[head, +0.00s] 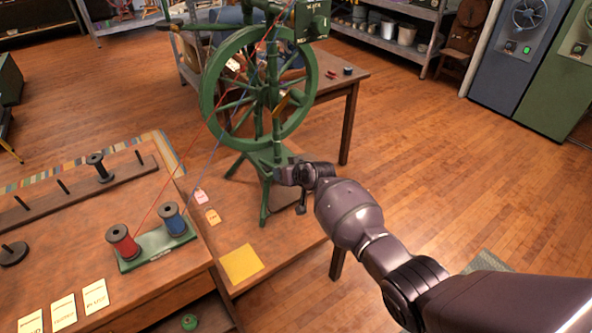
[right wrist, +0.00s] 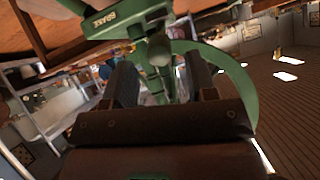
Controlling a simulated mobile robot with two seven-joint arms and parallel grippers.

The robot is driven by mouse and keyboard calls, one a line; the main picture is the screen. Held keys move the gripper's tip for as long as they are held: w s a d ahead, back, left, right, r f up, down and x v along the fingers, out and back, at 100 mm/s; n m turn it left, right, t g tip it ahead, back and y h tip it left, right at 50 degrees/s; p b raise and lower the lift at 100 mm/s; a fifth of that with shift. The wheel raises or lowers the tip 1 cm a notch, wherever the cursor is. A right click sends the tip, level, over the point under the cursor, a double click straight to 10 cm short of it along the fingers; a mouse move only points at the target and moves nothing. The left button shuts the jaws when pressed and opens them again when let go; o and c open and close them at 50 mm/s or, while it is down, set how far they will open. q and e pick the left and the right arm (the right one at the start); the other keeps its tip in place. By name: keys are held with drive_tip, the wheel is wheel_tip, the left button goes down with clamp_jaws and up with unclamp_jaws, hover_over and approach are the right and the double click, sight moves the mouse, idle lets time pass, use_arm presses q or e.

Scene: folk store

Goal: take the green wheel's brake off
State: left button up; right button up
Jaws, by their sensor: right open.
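The green spinning wheel (head: 212,100) stands on a low wooden table in the middle of the head view. A green box (head: 312,20) with a white label sits at its top; in the right wrist view a tilted green plate (right wrist: 115,20) bears a label that seems to read BRAKE. My right gripper (head: 290,175) is in front of the wheel's lower stand, below the box. In the right wrist view my right gripper (right wrist: 163,75) is open, its fingers apart, with a rounded green part (right wrist: 159,50) beyond and between them. Contact cannot be told. My left gripper is out of view.
Red and blue spools (head: 122,241) stand on a green holder (head: 160,248) at lower left, with red and blue threads running up to the wheel. A yellow card (head: 241,264) lies near the table's front. Open wooden floor (head: 440,150) is at right.

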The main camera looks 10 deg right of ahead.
use_arm(q)
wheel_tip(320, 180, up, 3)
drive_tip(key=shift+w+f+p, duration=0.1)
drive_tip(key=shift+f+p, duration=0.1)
drive_tip(key=shift+p, duration=0.6)
use_arm(e)
drive_tip(key=v, duration=0.6)
drive_tip(key=shift+f, duration=0.1)
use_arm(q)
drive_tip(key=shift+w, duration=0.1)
use_arm(e)
drive_tip(key=shift+w, duration=0.1)
